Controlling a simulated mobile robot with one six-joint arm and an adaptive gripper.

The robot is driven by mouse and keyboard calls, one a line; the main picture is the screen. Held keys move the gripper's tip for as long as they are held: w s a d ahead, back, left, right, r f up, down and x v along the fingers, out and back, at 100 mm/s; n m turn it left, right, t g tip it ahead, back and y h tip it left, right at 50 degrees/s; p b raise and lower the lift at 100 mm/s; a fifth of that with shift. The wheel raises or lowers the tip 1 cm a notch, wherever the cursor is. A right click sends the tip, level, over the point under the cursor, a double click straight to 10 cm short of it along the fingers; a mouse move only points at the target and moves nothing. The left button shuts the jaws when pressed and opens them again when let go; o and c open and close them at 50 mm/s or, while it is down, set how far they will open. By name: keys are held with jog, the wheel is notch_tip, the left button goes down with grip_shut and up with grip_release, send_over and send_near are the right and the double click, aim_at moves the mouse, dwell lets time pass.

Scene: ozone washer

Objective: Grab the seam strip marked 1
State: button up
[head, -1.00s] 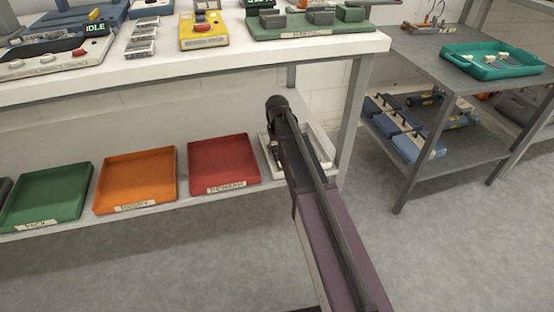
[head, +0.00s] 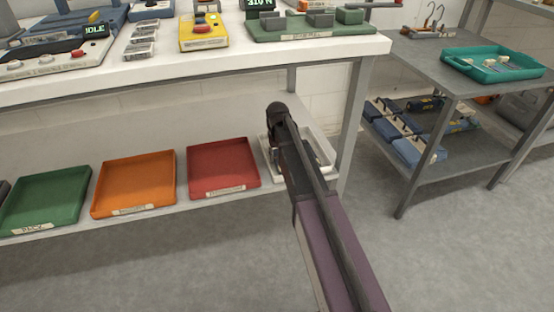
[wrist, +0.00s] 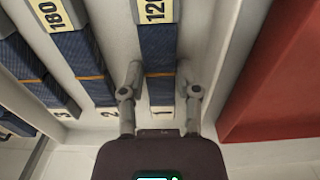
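In the wrist view, the seam strip marked 1 (wrist: 158,60) is a dark blue strip with an orange line and a yellow 120 label. Its lower end is by the printed 1. My gripper (wrist: 159,70) is open, with one finger on each side of this strip and a small gap showing on both sides. I cannot tell how far down the fingers reach. In the head view, the pale tray (head: 325,157) stands on the lower shelf, largely hidden by my arm, and the strips cannot be made out.
Similar strips marked 2 (wrist: 88,65) and 3 (wrist: 35,70) lie to the left in the wrist view. The red tray (head: 222,165) is close beside the pale tray. Orange (head: 135,182) and green (head: 45,198) trays stand farther left. The white worktop (head: 200,62) overhangs the shelf.

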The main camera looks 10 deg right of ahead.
aim_at(277, 157)
grip_shut()
jog(key=shift+r, duration=0.1)
notch_tip(277, 157, up, 4)
jog(key=p, duration=0.4)
jog(key=s+p, duration=0.1)
jog(key=s, duration=1.5)
jog(key=shift+d+r, duration=0.2)
jog(key=shift+r, duration=0.2)
